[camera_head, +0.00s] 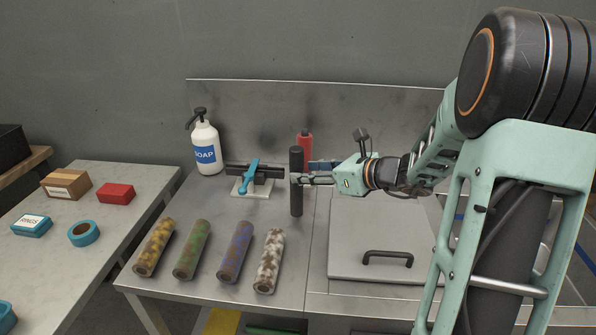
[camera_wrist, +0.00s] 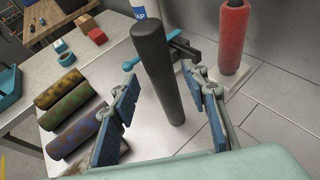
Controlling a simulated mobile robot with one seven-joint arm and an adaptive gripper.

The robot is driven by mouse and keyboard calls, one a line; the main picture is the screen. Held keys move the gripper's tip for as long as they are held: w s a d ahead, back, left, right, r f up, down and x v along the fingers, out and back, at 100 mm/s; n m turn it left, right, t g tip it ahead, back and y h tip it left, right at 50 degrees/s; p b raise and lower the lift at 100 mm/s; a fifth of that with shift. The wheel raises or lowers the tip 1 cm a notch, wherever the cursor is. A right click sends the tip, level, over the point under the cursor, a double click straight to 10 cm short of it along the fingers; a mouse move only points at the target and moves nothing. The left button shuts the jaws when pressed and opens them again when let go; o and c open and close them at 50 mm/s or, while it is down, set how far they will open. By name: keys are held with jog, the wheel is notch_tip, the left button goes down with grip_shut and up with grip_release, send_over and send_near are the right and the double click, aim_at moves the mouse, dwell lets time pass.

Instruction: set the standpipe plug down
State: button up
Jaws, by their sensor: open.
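A tall black cylinder (camera_head: 296,205), which I take to be the standpipe plug, stands upright on the steel bench top (camera_head: 210,290). It also shows in the wrist view (camera_wrist: 158,65), its foot apparently resting on the steel. My gripper (camera_head: 299,180) reaches in from the right at about the cylinder's mid-height. In the wrist view its blue-padded fingers (camera_wrist: 165,100) are spread wide, one on each side of the cylinder, with a visible gap on both sides. The gripper is open and holds nothing.
A red cylinder (camera_wrist: 232,40) stands behind on a pale base. A black clamp-like fixture with a teal lever (camera_head: 250,178) and a soap bottle (camera_head: 206,148) are to the left. Several mottled rolls (camera_head: 192,250) lie in front. A lid with a handle (camera_head: 360,240) lies right.

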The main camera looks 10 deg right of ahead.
jog(key=v, duration=0.7)
jog(key=shift+s+d+r, duration=0.15)
jog(key=shift+s+d, duration=0.05)
jog(key=shift+s, duration=0.05)
